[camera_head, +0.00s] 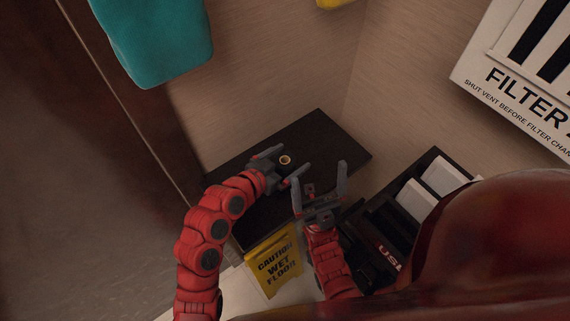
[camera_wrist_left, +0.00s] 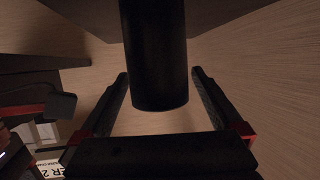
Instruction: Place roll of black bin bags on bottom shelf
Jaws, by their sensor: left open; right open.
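The roll of black bin bags (camera_head: 287,161) is seen end-on in the head view, with a tan ring at its core. It appears over the black shelf (camera_head: 330,146); whether it rests on it is hard to tell. My left gripper (camera_head: 283,166) is open at the roll. In the left wrist view the roll (camera_wrist_left: 155,55) is a dark cylinder lying between the spread fingers of the left gripper (camera_wrist_left: 160,78), with gaps on both sides. My right gripper (camera_head: 320,180) is open and empty, to the right of the left one, fingers pointing toward the shelf.
A yellow wet floor sign (camera_head: 274,264) stands at the shelf's near side. A black rack with white items (camera_head: 420,200) is to the right. A white filter vent panel (camera_head: 520,80) is on the right wall. A teal object (camera_head: 155,40) hangs at the upper left. The shelf's far right part is bare.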

